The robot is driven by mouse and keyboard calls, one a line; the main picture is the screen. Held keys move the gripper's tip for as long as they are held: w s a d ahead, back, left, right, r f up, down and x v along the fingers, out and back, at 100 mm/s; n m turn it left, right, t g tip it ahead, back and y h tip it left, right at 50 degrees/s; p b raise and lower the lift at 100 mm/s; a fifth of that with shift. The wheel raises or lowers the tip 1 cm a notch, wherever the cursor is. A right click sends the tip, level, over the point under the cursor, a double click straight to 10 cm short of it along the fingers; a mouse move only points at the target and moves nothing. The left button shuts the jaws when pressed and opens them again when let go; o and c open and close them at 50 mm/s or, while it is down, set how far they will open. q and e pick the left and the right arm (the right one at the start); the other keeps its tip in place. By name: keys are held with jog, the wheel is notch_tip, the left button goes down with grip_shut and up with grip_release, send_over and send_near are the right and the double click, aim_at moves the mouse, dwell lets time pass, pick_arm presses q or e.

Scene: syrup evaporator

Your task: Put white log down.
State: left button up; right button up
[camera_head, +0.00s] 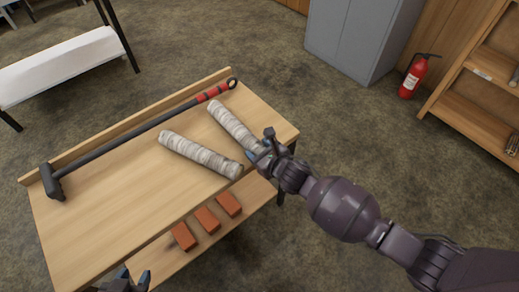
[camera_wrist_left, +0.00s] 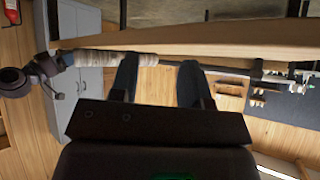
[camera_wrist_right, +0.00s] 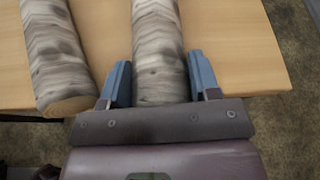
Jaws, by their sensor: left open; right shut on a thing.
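Two white logs with pale bark are at the work table (camera_head: 110,215). One white log (camera_head: 200,155) lies on the top, and it also shows at the left in the right wrist view (camera_wrist_right: 55,50). My right gripper (camera_head: 265,153) is shut on the near end of the other white log (camera_head: 231,122), with a finger on each side of it in the right wrist view (camera_wrist_right: 158,50). I cannot tell whether this held log touches the tabletop. My left gripper (camera_head: 135,281) is open and empty, low by the table's front edge; its fingers show in the left wrist view (camera_wrist_left: 158,80).
A long black hammer (camera_head: 140,132) with a red grip lies along the table's back ledge. Several orange bricks (camera_head: 207,219) sit on the lower front shelf. A grey cabinet (camera_head: 355,40), a fire extinguisher (camera_head: 413,78) and wooden shelves (camera_head: 470,115) stand beyond. The table's left part is clear.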

jog(key=o, duration=1.3)
jog(key=shift+f, duration=0.1)
jog(key=shift+s+d+r, duration=0.1)
jog(key=shift+d+r, duration=0.05)
jog(key=shift+r, duration=0.15)
jog(key=p+v, duration=0.3)
jog(key=v, duration=0.8)
jog(key=shift+s+d+p, duration=0.15)
jog(key=shift+s+p, duration=0.1)
jog(key=shift+p, duration=0.05)
